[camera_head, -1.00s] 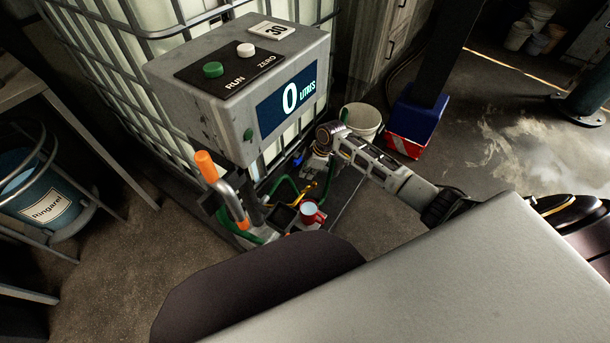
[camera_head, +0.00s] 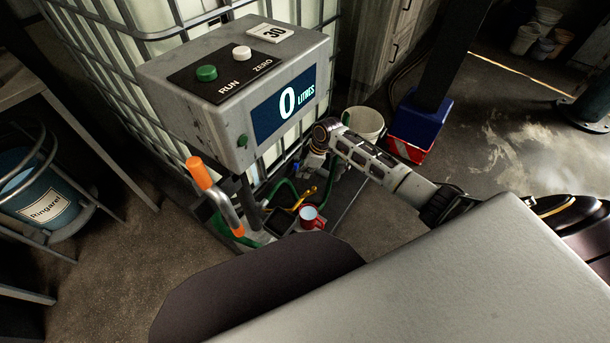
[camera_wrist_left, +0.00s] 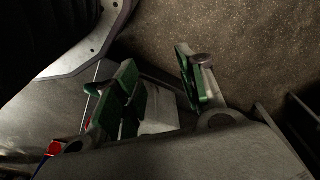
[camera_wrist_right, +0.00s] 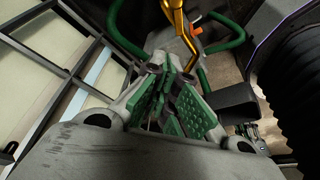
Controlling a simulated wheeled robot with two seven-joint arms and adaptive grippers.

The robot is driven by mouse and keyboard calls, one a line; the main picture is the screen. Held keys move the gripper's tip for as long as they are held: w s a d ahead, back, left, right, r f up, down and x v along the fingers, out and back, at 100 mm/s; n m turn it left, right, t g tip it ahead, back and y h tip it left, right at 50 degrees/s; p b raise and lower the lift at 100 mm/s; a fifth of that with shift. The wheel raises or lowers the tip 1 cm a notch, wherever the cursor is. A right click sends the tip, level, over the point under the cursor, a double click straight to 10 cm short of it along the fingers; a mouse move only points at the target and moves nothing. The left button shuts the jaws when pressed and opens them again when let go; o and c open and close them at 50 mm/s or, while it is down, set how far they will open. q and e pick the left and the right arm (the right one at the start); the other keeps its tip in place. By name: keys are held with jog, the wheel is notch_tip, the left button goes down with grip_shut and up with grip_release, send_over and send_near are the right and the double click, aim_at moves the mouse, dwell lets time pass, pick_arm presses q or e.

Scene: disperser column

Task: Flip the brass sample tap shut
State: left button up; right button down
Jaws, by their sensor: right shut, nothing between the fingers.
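The brass tap (camera_head: 303,202) is a small yellow shape low beside the console post in the head view. In the right wrist view, its brass metal (camera_wrist_right: 178,20) runs up to the top edge, just beyond my right fingertips. My right gripper (camera_wrist_right: 174,74) is shut and empty, pointing toward the brass part; I cannot tell whether they touch. My left gripper (camera_wrist_left: 153,75) is open and empty in the left wrist view, away from the tap. The tap's lever position is unclear.
A grey console (camera_head: 240,85) reading 0 litres stands above the tap, before a caged white tank (camera_head: 115,75). An orange-gripped handle (camera_head: 200,173), green hose (camera_head: 283,187) and red mug (camera_head: 311,219) crowd close by. A white bucket (camera_head: 362,122) stands behind my right wrist.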

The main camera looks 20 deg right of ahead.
aim_at(307, 193)
jog(key=shift+s+d+f+b, duration=0.15)
jog(key=shift+f+b, duration=0.65)
jog(key=shift+f, duration=1.45)
jog(key=shift+d+f+b, duration=0.2)
jog(key=shift+f+b, duration=0.6)
jog(key=shift+f, duration=1.4)
pick_arm(q)
notch_tip(307, 193, up, 6)
jog(key=d, duration=0.1)
jog(key=shift+w+d+r+t+h, duration=0.2)
jog(key=shift+w+r+t+h, duration=0.1)
jog(key=shift+w, duration=0.1)
jog(key=shift+s+f, duration=0.15)
jog(key=shift+s, duration=0.05)
jog(key=shift+w+a+p, duration=0.1)
jog(key=shift+w+p, duration=0.25)
pick_arm(e)
jog(key=shift+s+d, duration=0.1)
pick_arm(q)
jog(key=shift+s+f, duration=0.2)
jog(key=shift+f, duration=0.25)
jog(key=shift+s+a+f+p, duration=0.1)
jog(key=shift+s+f+p, duration=0.15)
jog(key=shift+p, duration=0.1)
pick_arm(e)
jog(key=shift+m, duration=0.4)
